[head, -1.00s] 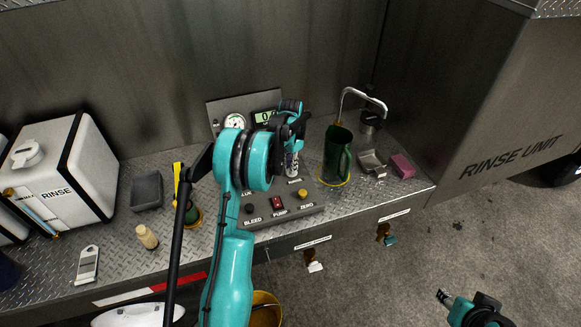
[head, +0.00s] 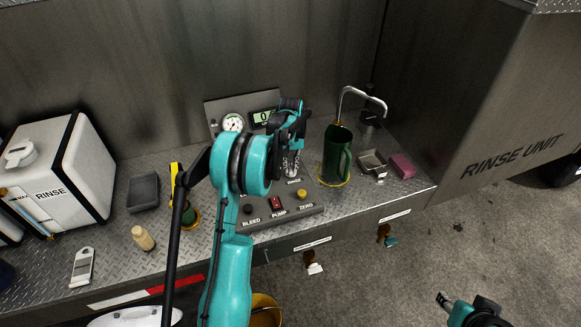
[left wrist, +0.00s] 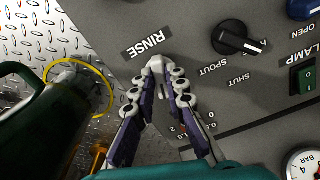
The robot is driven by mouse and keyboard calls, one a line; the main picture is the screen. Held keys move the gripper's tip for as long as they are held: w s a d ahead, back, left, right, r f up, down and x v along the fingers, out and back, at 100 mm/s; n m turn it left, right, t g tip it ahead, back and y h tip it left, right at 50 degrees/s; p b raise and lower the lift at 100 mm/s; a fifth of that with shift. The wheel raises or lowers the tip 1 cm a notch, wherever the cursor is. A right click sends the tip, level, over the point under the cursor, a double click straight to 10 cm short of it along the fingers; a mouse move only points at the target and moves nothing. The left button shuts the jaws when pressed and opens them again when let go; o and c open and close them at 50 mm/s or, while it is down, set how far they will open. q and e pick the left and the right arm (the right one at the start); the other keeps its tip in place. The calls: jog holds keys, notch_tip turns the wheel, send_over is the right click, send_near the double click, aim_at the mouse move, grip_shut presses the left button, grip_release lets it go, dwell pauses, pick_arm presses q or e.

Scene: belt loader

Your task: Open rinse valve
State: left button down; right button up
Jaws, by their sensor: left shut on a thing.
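The grey control panel (head: 262,214) stands on the bench, with a RINSE label (left wrist: 147,44) that reads upside down in the left wrist view. My left gripper (head: 292,166) reaches down over the panel's right side, just above that label. In the left wrist view its fingers (left wrist: 160,68) come together right beside the label, shut on the rinse valve handle. The handle is mostly hidden between the fingertips, so its angle cannot be told. My right gripper (head: 443,298) hangs low at the bottom right, away from the bench, too small to read.
A black SPOUT/SHUT knob (left wrist: 241,38) and a green lamp switch (left wrist: 302,77) sit close by on the panel. A green jug (head: 334,160) stands in a yellow ring just right of the panel, below a curved spout (head: 361,93). A white rinse tank (head: 58,176) stands at left.

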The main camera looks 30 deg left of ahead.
aim_at(291, 168)
pick_arm(q)
jog(key=shift+w+n, duration=0.1)
jog(key=shift+n, duration=1.5)
jog(key=c, duration=1.5)
grip_release()
jog(key=shift+c, duration=0.2)
jog(key=shift+r, duration=0.1)
notch_tip(291, 168, up, 12)
jog(key=shift+d, duration=0.1)
